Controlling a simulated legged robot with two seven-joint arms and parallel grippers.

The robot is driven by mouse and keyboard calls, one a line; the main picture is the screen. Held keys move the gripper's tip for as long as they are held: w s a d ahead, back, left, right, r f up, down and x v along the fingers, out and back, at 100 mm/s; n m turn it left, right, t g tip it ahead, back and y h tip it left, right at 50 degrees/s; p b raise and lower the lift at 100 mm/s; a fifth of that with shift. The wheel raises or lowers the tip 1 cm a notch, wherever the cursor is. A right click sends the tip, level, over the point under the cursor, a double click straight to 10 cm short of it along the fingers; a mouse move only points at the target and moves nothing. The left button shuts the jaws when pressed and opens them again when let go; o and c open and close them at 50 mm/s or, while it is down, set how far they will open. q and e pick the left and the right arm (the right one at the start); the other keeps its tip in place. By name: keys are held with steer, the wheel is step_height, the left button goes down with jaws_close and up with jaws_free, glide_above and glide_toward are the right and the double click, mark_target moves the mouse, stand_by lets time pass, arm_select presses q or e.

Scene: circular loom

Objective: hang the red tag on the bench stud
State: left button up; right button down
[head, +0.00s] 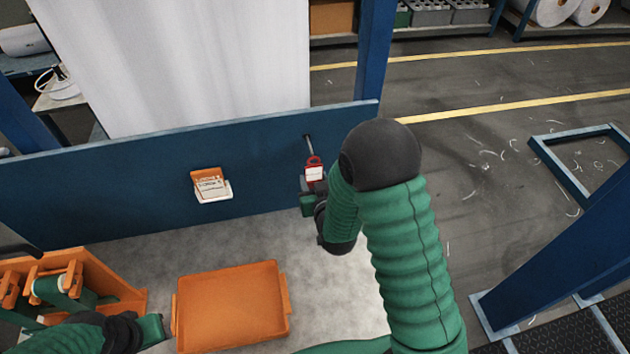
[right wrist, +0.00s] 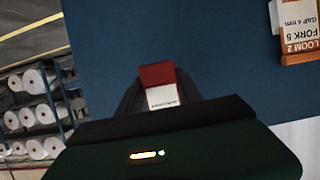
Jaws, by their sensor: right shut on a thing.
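The red tag (head: 314,173) has a white label and a red ring at its top. My right gripper (head: 312,184) is shut on it, in front of the blue bench panel. The stud (head: 308,143) sticks out of the panel just above the tag. The ring is at or very near the stud's lower end; I cannot tell whether it is around it. In the right wrist view the tag (right wrist: 160,87) sits between the fingertips, and the stud does not show. My left gripper (head: 152,329) is low at the left, its fingers unclear.
An orange holder with white cards (head: 210,184) is on the blue panel (head: 110,185), left of the stud. An orange tray (head: 232,307) lies on the grey bench top, beside an orange rack (head: 100,275) with green parts. The bench between tray and panel is clear.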

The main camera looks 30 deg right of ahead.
steer(key=shift+w, duration=0.15)
steer(key=shift+w+d, duration=0.3)
steer(key=shift+w, duration=0.5)
steer(key=shift+f+b, duration=0.1)
steer(key=shift+b, duration=0.25)
steer(key=shift+w+d, duration=0.1)
steer(key=shift+w, duration=0.3)
steer(key=shift+f+b, duration=0.15)
steer(key=shift+b, duration=0.2)
steer(key=shift+s, duration=0.1)
